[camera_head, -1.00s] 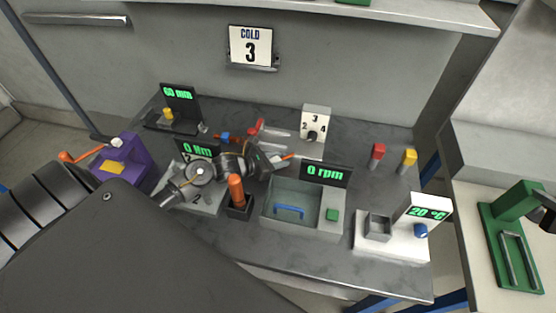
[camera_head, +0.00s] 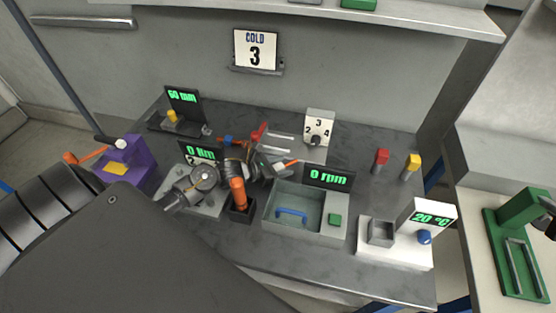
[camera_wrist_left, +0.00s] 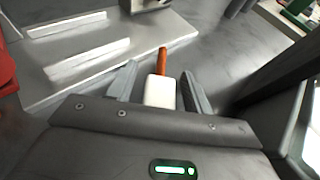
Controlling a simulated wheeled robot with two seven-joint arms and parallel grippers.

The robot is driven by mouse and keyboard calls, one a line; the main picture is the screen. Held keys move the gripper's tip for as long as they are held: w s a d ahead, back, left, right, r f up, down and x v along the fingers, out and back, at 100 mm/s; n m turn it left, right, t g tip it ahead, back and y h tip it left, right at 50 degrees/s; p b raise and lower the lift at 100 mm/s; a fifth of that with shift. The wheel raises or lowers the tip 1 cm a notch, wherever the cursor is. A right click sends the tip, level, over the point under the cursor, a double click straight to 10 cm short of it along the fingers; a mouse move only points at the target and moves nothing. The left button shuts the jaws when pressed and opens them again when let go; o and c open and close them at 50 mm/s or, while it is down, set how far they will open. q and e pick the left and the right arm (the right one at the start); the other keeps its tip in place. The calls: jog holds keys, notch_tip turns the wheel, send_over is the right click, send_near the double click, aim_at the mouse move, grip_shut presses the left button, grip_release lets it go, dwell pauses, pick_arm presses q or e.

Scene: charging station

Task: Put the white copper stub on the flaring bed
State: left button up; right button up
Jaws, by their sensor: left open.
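The copper stub with a white block-like end (camera_wrist_left: 160,92) lies between the fingers of my left gripper (camera_wrist_left: 160,84) in the left wrist view. The gripper is open, with a gap on each side of the white end. The copper end points away from the gripper. In the head view the orange-copper tip (camera_head: 291,162) shows just right of my left gripper (camera_head: 272,168); the white end is hidden there. A green fixture with two parallel bars (camera_head: 516,262) stands on the right-hand bench; I cannot tell whether it is the flaring bed.
A pale plate with two light strips (camera_wrist_left: 95,55) lies beside the stub. An orange-handled tool (camera_head: 237,194) stands close to my left gripper. The grey rpm box (camera_head: 335,212) and white temperature unit (camera_head: 395,253) are to the right. A purple unit (camera_head: 122,165) is at left.

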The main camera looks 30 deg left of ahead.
pick_arm(q)
jog(key=shift+r+p, duration=0.3)
jog(key=shift+r, duration=0.05)
jog(key=v, duration=0.3)
jog(key=b+v, duration=0.1)
jog(key=v, duration=0.3)
jog(key=b+v, duration=0.1)
jog(key=v, duration=0.2)
jog(key=shift+s+a+f, duration=0.2)
jog(key=shift+s+f, duration=0.05)
jog(key=shift+s, duration=0.1)
jog(key=shift+s+a+r+b, duration=0.2)
jog(key=shift+s+r+b, duration=0.15)
jog(key=shift+s+r, duration=0.1)
